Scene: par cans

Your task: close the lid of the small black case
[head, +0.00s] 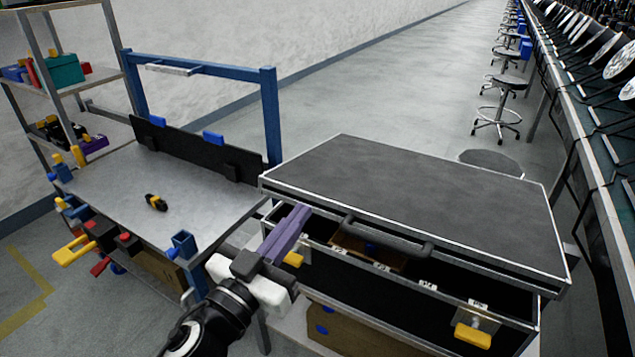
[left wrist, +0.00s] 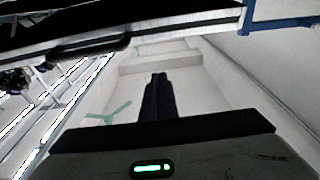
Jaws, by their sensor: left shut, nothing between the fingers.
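The black case with silver edges stands at the right of the workbench in the head view. Its lid (head: 420,195) is partly lowered, with a gap along the front that shows the dark inside of the case body (head: 350,281). The lid's edge and black handle also show at the top of the left wrist view (left wrist: 90,48). My left gripper (head: 302,212) is shut and empty, its purple fingers at the front left of the case, close to the lid's front edge. Whether they touch the lid is unclear. The fingers show in the left wrist view (left wrist: 159,80). My right gripper is out of view.
A grey workbench (head: 110,185) with a blue frame stands at the left, holding a small yellow and black object (head: 156,202). Shelves (head: 75,88) with bins are behind it. Stools (head: 497,120) and a long bench of lamps (head: 590,130) line the right. The floor beyond the case is open.

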